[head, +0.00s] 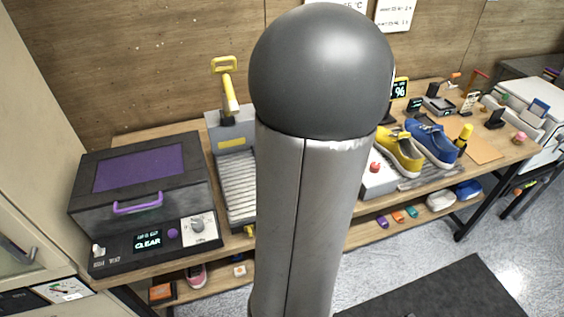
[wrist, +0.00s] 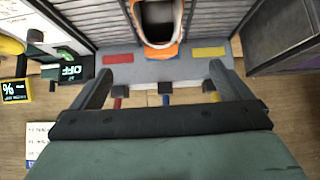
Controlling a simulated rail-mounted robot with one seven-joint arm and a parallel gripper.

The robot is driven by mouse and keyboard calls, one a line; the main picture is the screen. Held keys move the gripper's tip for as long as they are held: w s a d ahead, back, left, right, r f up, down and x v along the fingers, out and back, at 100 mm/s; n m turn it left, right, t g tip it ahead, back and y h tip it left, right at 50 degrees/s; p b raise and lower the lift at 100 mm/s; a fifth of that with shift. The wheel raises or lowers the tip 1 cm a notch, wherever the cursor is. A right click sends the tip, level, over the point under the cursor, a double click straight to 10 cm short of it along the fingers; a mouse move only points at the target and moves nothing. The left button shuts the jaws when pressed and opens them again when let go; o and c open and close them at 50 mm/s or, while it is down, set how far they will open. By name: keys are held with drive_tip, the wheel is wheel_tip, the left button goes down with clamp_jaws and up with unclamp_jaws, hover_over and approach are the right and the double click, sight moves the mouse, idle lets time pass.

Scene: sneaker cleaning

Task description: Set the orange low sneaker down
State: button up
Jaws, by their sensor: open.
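The orange low sneaker (wrist: 160,51) is at the top middle of the wrist view, cut off by the frame edge, with its pale opening facing the camera. It appears to rest on a grey ribbed rack (wrist: 205,18), beside the plate with red and yellow patches. My gripper (wrist: 158,82) is open, its two fingers spread wide. The sneaker lies beyond the fingertips, apart from them. In the head view my arm blocks the middle, and neither the sneaker nor my gripper shows there.
A black box with a purple lid (head: 140,166) stands left on the bench. A yellow sneaker (head: 402,152) and a blue sneaker (head: 434,143) sit on the right. A small OFF display (wrist: 70,70) stands left in the wrist view. A lower shelf holds several small items.

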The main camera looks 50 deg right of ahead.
drive_tip(key=b+x, duration=0.4)
drive_tip(key=x, duration=0.7)
drive_tip(key=shift+f+b, duration=0.25)
drive_tip(key=shift+b, duration=0.15)
drive_tip(key=shift+w+r+b+x, duration=0.15)
drive_tip(key=shift+b+x, duration=0.2)
drive_tip(key=shift+x, duration=1.15)
drive_tip(key=shift+w+r+b+x, duration=0.15)
drive_tip(key=shift+b+x, duration=0.2)
drive_tip(key=shift+x, duration=1.15)
drive_tip(key=shift+d, duration=0.1)
drive_tip(key=c, duration=1.4)
drive_tip(key=shift+r+p, duration=0.45)
drive_tip(key=shift+r, duration=0.3)
wheel_tip(320, 180, up, 3)
drive_tip(key=shift+s+f+p, duration=0.1)
drive_tip(key=shift+p, duration=0.75)
drive_tip(key=s+a+r+p, duration=0.4)
drive_tip(key=s+a+r, duration=0.4)
drive_tip(key=a, duration=0.3)
drive_tip(key=shift+r, duration=0.4)
